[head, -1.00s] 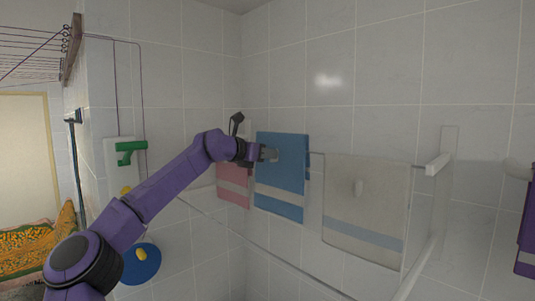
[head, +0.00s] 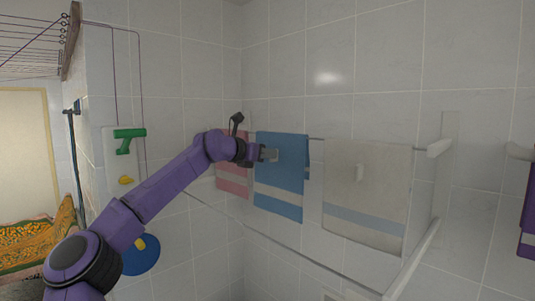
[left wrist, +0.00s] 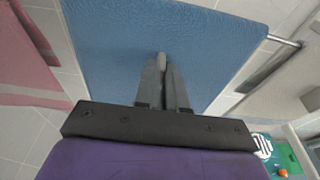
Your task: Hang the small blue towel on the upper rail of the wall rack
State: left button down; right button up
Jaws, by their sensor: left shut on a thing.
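The small blue towel (head: 281,178) hangs at the upper rail (head: 316,139) of the wall rack, between a pink towel and a grey-white towel. A lighter stripe runs across its lower part. My left gripper (head: 272,155) is at the front of the blue towel, near its top. In the left wrist view the blue towel (left wrist: 110,40) fills the middle, and the fingers of my left gripper (left wrist: 162,62) are close together against it, pinching it. Whether the towel's back half hangs behind the rail is mostly hidden. My right gripper is not in view.
The pink towel (head: 232,163) hangs close to the left and the grey-white towel (head: 366,185) to the right on the rack. The rack's end bracket (head: 440,147) juts out at the right. A purple towel (head: 528,215) hangs at the far right edge.

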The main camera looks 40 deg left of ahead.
pick_arm(q)
jog(key=c, duration=0.7)
grip_release()
jog(key=shift+f, duration=0.1)
jog(key=shift+c, duration=0.2)
jog(key=f+b+v, duration=0.1)
jog(key=b+v, duration=0.5)
jog(key=v, duration=0.3)
jog(key=shift+f, duration=0.3)
jog(key=shift+s, duration=0.1)
